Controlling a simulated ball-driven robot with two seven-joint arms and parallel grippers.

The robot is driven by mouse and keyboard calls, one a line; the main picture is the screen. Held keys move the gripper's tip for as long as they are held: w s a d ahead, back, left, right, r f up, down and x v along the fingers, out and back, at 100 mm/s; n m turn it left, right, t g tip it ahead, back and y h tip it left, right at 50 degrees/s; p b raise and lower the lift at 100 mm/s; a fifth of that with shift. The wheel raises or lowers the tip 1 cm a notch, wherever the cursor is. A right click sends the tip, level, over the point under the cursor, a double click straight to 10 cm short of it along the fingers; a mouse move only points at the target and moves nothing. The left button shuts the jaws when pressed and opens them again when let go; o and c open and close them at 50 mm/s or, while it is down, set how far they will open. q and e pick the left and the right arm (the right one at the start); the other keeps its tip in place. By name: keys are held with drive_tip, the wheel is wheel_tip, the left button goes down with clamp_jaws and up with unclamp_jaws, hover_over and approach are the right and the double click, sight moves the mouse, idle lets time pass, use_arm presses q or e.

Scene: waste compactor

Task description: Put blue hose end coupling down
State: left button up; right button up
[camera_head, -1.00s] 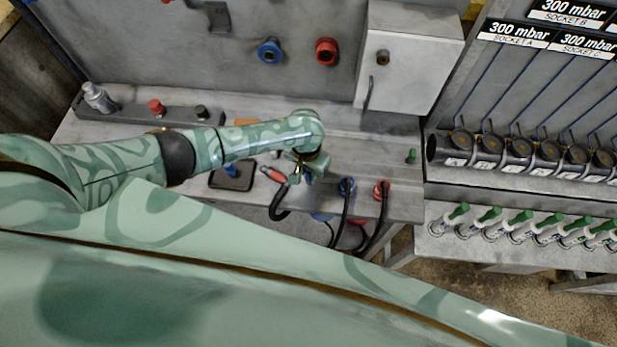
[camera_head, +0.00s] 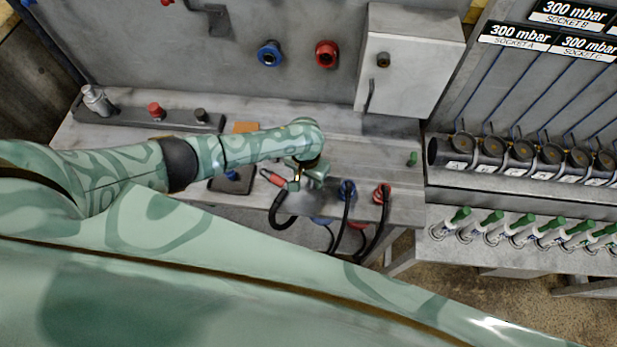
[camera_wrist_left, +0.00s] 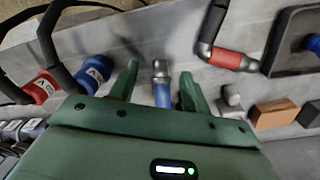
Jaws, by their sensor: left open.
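The blue hose end coupling (camera_wrist_left: 162,92), with a silver metal tip, shows between the fingers of my left gripper (camera_wrist_left: 158,88) in the left wrist view. The fingers are open, with a visible gap on each side of the coupling. It appears to be at the grey bench top, but I cannot tell if it stands or lies, as its lower end is hidden by the gripper body. In the head view my left gripper (camera_head: 304,184) is low over the front part of the bench, and it hides the coupling. My right gripper is not in view.
A red coupling on a black hose (camera_head: 272,178) lies left of the gripper. A blue socket (camera_head: 347,190) and a red socket (camera_head: 381,194) with hoses are to the right. A black tray (camera_head: 232,180) is further left.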

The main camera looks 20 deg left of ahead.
use_arm(q)
wheel_tip(320, 180, up, 11)
drive_tip(key=p, duration=0.4)
drive_tip(key=shift+a, duration=0.25)
